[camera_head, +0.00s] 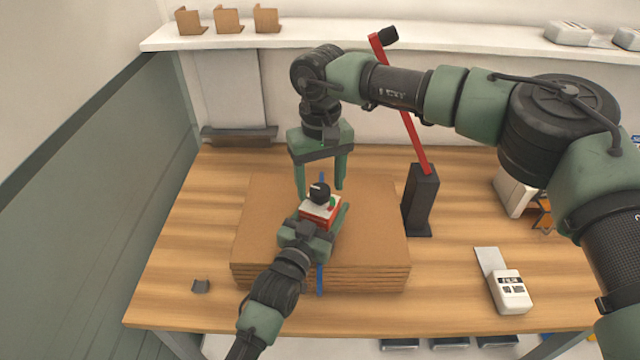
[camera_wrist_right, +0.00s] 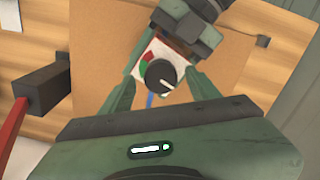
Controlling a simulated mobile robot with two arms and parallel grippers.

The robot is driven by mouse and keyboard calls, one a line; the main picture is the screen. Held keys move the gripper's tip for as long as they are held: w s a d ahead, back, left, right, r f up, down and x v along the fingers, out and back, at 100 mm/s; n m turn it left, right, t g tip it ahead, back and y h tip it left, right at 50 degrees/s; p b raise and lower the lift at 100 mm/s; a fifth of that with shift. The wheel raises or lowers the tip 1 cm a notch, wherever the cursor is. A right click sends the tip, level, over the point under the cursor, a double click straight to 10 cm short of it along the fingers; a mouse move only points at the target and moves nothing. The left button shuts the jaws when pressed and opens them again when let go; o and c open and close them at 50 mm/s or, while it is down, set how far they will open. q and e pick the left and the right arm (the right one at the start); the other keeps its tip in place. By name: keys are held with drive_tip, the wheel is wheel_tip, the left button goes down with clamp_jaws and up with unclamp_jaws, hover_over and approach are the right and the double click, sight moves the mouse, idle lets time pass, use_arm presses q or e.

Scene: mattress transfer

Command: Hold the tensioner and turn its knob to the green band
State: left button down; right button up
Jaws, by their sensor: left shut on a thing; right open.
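The tensioner (camera_head: 318,210) is a small red box with a white top face, on the stack of brown cardboard sheets (camera_head: 375,215). Its black knob (camera_head: 319,190) stands on top. In the right wrist view the knob (camera_wrist_right: 161,75) shows a white pointer line, with red and green marks on the white face beside it; the pointer is not on the green. A blue strap (camera_head: 320,280) runs under the tensioner over the stack. My left gripper (camera_head: 322,220) is shut on the tensioner. My right gripper (camera_head: 320,188) is open above it, its fingers either side of the knob, apart from it.
A black stand with a red lever (camera_head: 421,200) rises right of the stack. A white handheld device (camera_head: 510,290) lies at the table's right front. A shelf (camera_head: 350,37) with brown brackets runs behind.

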use_arm(q)
drive_tip(key=shift+r, duration=0.2)
use_arm(e)
drive_tip(key=shift+f, duration=0.35)
clamp_jaws()
